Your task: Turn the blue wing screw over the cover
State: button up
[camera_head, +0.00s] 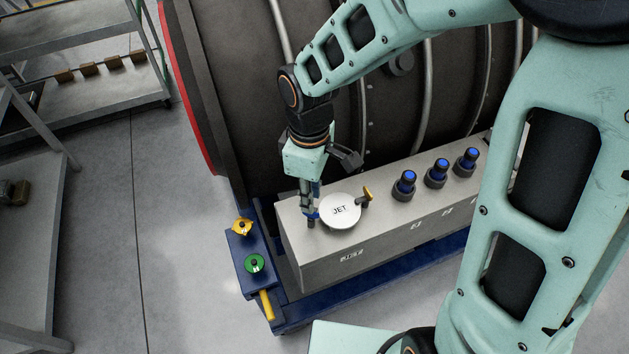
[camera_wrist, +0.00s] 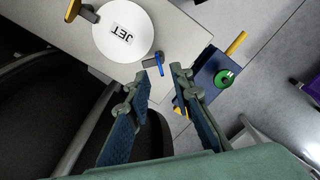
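The round white cover marked JET (camera_head: 345,223) lies on top of the grey box; it also shows in the wrist view (camera_wrist: 105,38). The blue wing screw (camera_wrist: 161,64) sits beside the cover's rim, with a dark grey piece at its base. In the head view it is mostly hidden by my fingers, with a little blue (camera_head: 313,215) showing. My gripper (camera_head: 308,205) points down at the cover's left edge. In the wrist view its two fingers (camera_wrist: 159,73) are apart, with the blue screw in line with the gap at the tips. I cannot tell whether they touch it.
An orange wing screw (camera_head: 367,194) stands at the cover's opposite edge. Several blue-topped black knobs (camera_head: 436,174) stand along the box (camera_head: 320,262). A blue stand (camera_head: 244,277) carries a yellow knob (camera_head: 242,227) and a green knob (camera_head: 255,263). The dark engine casing (camera_head: 235,80) rises behind.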

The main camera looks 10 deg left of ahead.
jog(key=shift+f, duration=2.8)
jog(key=shift+c, duration=0.6)
grip_shut()
